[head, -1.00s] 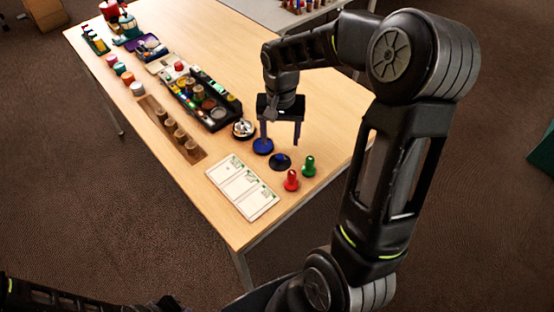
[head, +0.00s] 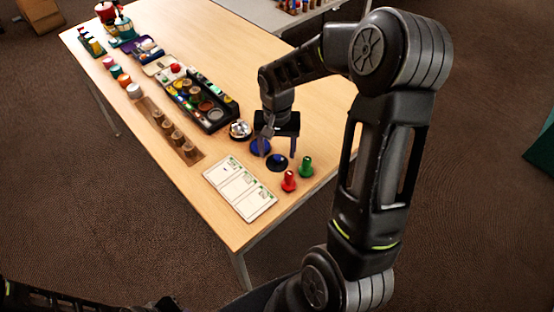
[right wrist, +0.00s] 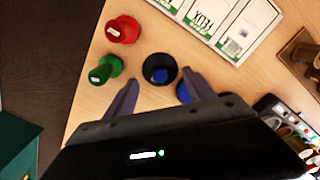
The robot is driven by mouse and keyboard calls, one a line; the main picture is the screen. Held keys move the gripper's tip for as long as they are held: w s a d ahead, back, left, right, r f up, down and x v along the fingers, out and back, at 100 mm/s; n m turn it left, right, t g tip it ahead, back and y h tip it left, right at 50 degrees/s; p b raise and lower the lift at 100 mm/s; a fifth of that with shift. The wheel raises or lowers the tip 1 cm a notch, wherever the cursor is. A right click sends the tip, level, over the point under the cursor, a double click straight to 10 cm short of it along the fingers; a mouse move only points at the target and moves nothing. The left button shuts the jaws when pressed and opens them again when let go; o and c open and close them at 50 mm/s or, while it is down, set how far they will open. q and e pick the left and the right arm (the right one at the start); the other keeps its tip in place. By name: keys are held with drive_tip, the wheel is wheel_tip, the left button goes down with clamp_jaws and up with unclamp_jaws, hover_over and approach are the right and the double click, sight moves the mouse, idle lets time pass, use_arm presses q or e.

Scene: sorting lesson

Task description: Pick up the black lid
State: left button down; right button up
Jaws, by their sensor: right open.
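The black lid (head: 277,167) is a dark round disc with a blue knob, lying flat near the table's front right. It also shows in the right wrist view (right wrist: 152,62). My right gripper (head: 278,156) is open and empty, pointing down over the lid. In the right wrist view its fingers (right wrist: 162,84) are spread to either side of the knob's line, just short of the lid; contact cannot be seen. A blue lid (head: 260,147) lies beside it, partly behind a finger. My left gripper is out of view.
A red peg (head: 289,182) and a green peg (head: 306,168) stand close to the right. A white card sheet (head: 240,189) lies to the front left. A round metal-topped item (head: 240,129) and a black sorting tray (head: 215,122) are to the left.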

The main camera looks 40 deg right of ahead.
sight(277, 157)
drive_tip(key=shift+f, duration=1.5)
drive_tip(key=shift+s, duration=0.1)
clamp_jaws()
